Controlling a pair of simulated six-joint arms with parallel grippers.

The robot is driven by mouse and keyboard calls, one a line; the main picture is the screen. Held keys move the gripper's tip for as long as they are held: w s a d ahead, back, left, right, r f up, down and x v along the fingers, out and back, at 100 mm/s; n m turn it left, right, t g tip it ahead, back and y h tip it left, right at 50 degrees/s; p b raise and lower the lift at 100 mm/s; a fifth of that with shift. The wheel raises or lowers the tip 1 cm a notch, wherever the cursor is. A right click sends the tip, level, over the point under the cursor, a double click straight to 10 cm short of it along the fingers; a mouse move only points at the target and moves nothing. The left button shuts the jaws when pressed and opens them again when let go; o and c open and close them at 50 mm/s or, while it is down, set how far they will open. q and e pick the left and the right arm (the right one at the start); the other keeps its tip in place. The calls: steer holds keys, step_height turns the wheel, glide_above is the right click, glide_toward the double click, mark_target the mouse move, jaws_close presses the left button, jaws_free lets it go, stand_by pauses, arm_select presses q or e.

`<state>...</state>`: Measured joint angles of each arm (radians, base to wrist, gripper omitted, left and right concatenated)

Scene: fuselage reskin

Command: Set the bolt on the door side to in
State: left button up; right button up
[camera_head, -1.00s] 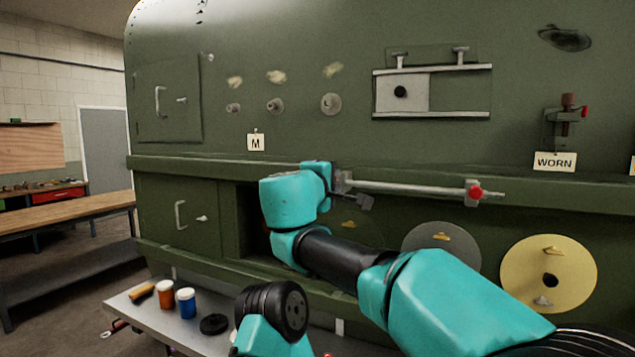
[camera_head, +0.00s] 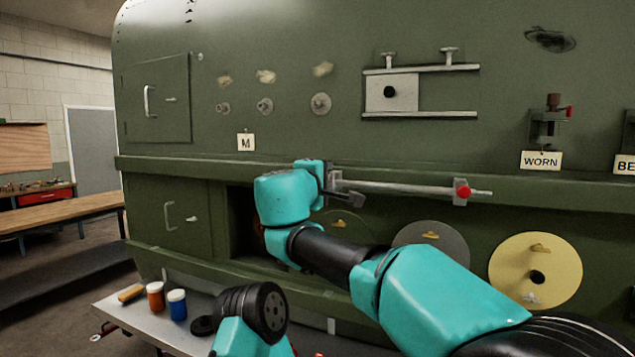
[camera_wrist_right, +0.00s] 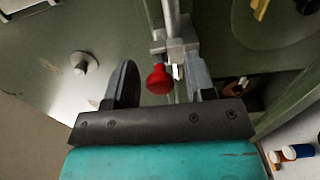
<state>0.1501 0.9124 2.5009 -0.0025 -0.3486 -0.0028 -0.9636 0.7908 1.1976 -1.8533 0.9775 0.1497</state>
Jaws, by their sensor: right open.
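A grey rod (camera_head: 400,188) runs along the ledge of the green fuselage, with a red knob (camera_head: 462,191) on a bracket near its right end. In the right wrist view, another red knob (camera_wrist_right: 158,81) sits by a metal bracket (camera_wrist_right: 174,46) at the rod's near end. In the head view this knob is hidden by my gripper. My right gripper (camera_head: 330,190) is at the rod's left end. Its fingers are open, one on each side of the knob, and I see no finger touching it. My left gripper is out of the picture.
Two hatches, upper (camera_head: 158,100) and lower (camera_head: 170,215), are at the left. A dark opening (camera_head: 240,220) lies behind my right arm. A yellow disc (camera_head: 535,272) hangs low at the right. A bench (camera_head: 130,310) below holds small bottles (camera_head: 177,304).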

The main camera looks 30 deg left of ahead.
steer(key=s, duration=1.7)
steer(key=shift+s+d, duration=0.2)
steer(key=shift+d, duration=0.2)
